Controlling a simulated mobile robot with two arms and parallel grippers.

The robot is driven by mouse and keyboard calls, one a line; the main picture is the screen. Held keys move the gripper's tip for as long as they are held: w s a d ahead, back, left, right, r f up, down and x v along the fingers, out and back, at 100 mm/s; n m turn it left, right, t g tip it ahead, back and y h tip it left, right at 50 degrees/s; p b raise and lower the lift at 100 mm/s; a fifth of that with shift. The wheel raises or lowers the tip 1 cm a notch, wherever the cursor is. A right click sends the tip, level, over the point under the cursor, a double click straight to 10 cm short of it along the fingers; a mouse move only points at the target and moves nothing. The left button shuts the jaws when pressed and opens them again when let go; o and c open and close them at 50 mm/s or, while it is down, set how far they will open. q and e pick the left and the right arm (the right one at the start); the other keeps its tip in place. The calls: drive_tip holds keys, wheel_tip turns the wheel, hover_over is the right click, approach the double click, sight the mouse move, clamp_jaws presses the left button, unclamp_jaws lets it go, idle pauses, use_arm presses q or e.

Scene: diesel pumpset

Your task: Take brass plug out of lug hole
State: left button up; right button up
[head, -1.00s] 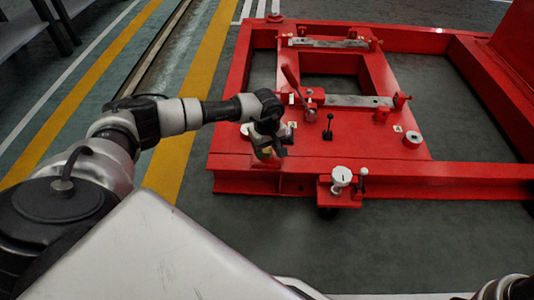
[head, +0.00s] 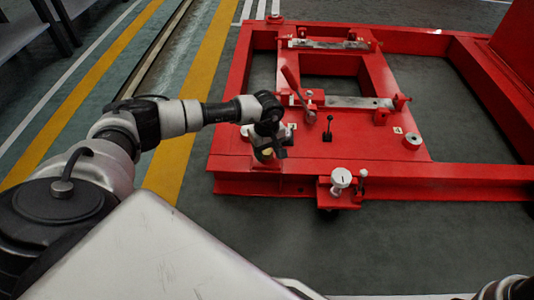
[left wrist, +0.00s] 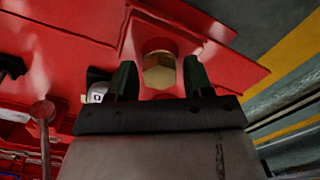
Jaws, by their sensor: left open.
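The brass plug (left wrist: 159,72) is a hex-headed, gold piece in the red lug of the frame. In the left wrist view it sits between the two dark fingers of my left gripper (left wrist: 158,82), with a gap showing on each side. The gripper is open and holds nothing. In the head view my left gripper (head: 268,151) is over the near left corner of the red frame and mostly covers the plug. The lug hole itself is hidden under the plug's head. My right gripper is not seen.
The red pumpset frame (head: 380,172) fills the middle and right. The floor in front (head: 400,245) is clear.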

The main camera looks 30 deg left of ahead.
use_arm(q)
drive_tip(key=c, duration=0.8)
drive_tip(key=n, duration=1)
drive_tip(key=shift+n, duration=0.4)
drive_tip(key=n, duration=1.3)
